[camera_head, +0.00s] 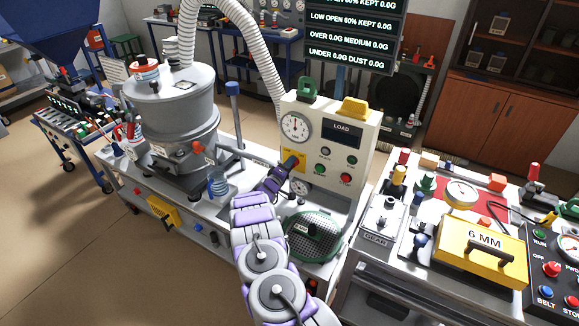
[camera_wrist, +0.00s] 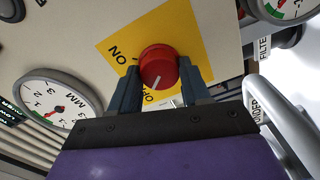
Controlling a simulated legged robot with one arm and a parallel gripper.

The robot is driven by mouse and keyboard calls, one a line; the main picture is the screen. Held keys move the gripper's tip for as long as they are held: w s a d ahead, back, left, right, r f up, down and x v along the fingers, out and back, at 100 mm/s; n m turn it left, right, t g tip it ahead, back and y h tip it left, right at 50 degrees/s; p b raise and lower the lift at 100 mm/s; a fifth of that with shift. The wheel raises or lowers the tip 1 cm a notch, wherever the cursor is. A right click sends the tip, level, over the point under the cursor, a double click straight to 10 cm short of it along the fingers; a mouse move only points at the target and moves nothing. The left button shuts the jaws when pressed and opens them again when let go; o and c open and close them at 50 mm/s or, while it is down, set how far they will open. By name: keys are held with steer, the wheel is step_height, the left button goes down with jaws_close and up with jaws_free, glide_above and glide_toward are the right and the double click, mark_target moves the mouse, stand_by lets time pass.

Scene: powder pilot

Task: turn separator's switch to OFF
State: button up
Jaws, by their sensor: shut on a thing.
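The separator's control panel (camera_head: 357,160) is a cream upright box with a dial, a LOAD display and buttons. Its switch is a red round knob (camera_wrist: 158,66) on a yellow plate (camera_wrist: 191,24) in the wrist view. My gripper (camera_wrist: 160,82) is shut on the knob, one finger on each side. In the head view my gripper (camera_head: 284,171) reaches the yellow plate at the panel's left edge, and the knob is mostly hidden.
A grey drum machine (camera_head: 172,105) stands left of the panel. A round green mesh (camera_head: 313,238) lies below the panel. A gauge (camera_wrist: 58,102) sits close to my gripper. A yellow 6 MM case (camera_head: 481,252) is on the right bench.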

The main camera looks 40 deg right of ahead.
steer(key=shift+w+a+f, duration=0.1)
steer(key=shift+w+a, duration=0.1)
steer(key=shift+a, duration=0.05)
steer(key=o, duration=0.8)
steer(key=shift+w+f, duration=0.1)
steer(key=shift+o, duration=1.2)
steer(key=shift+d, duration=0.1)
steer(key=p+v, duration=0.2)
steer(key=v, duration=1.5)
steer(key=shift+s+a, duration=0.25)
steer(key=shift+w, duration=0.1)
